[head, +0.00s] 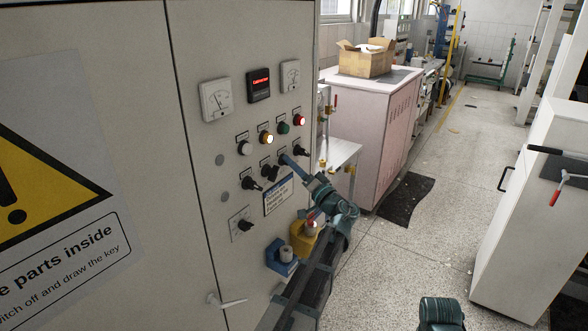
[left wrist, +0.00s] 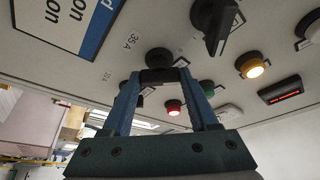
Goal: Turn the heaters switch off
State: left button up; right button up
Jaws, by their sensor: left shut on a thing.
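The control panel (head: 195,140) has a row of black rotary switches, and their labels are too small to read, so I cannot tell which is the heaters switch. My left gripper (head: 287,161) is at the panel, shut on one black switch (left wrist: 158,58) in this row. Its two blue fingers (left wrist: 158,77) clasp the knob's handle from both sides in the left wrist view. A neighbouring black switch (left wrist: 215,25) is free beside it.
Lamps sit above the switches: white (head: 244,148), orange (head: 266,138), green (head: 284,128) and red (head: 299,120). Another rotary switch (head: 244,225) is lower down.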

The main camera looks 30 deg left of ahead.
dwell(0.3)
pick_arm(q)
jog(key=o, duration=1.4)
jog(key=b+v, duration=0.4)
jog(key=v, duration=0.9)
jog(key=shift+s+d+f, duration=0.1)
jog(key=shift+d+f, duration=0.05)
jog(key=shift+d, duration=0.2)
